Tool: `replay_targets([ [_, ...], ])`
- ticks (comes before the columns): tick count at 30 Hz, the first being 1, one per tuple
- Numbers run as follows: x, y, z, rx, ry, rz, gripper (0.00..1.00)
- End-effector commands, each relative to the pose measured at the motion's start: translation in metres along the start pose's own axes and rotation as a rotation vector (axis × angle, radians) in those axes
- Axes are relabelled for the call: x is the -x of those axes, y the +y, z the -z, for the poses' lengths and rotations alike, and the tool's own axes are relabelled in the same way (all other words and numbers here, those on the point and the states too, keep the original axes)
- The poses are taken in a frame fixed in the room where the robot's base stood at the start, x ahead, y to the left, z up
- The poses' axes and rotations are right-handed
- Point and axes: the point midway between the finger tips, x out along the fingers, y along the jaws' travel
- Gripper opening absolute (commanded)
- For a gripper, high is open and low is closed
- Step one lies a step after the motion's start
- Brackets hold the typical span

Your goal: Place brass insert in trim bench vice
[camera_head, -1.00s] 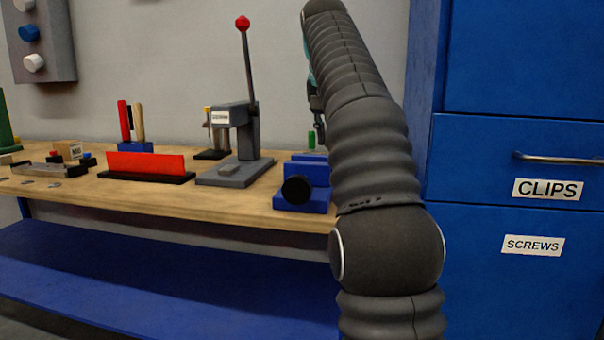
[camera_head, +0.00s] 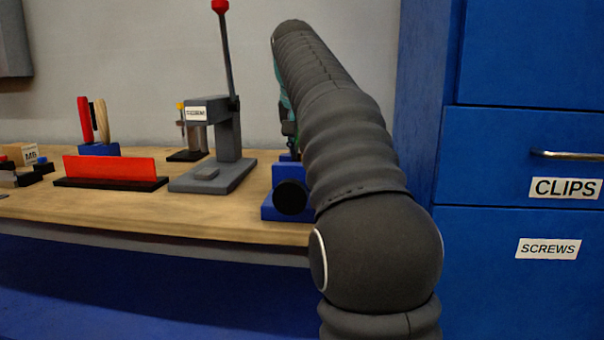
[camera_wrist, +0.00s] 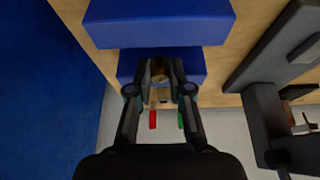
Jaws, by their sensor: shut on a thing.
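The blue trim bench vice (camera_head: 268,208) stands at the bench's front right, with a round black knob facing me; my arm hides part of it. In the wrist view its two blue jaw blocks (camera_wrist: 160,25) lie with a gap between them. My gripper (camera_wrist: 160,68) is over the vice at the rear blue block, its fingers shut on a small brownish brass insert (camera_wrist: 159,73). The insert is mostly hidden by the fingers, and I cannot tell whether it touches the vice. In the head view the fingertips are hidden behind my arm.
A grey lever press (camera_head: 215,165) stands just left of the vice. A red bar on a black base (camera_head: 110,170) and a blue tool holder (camera_head: 98,149) are farther left. A blue drawer cabinet (camera_head: 490,130) rises to the right. A red and a green piece show beyond the vice.

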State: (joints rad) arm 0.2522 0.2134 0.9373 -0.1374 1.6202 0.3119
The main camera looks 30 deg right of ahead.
Motion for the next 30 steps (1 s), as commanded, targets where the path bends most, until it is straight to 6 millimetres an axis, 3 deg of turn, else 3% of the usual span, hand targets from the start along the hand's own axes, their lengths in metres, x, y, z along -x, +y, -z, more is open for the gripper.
replay_targets([
  [9, -0.035, -0.002, -0.016, 0.002, -0.001, 0.001, 0.00],
  [22, -0.040, -0.002, -0.018, 0.002, 0.000, 0.001, 0.00],
  [23, -0.039, -0.002, -0.017, 0.002, 0.000, 0.001, 0.27],
  [25, -0.039, -0.002, -0.017, 0.002, 0.000, 0.001, 0.44],
  [30, -0.039, -0.002, -0.017, 0.003, 0.000, 0.001, 0.45],
])
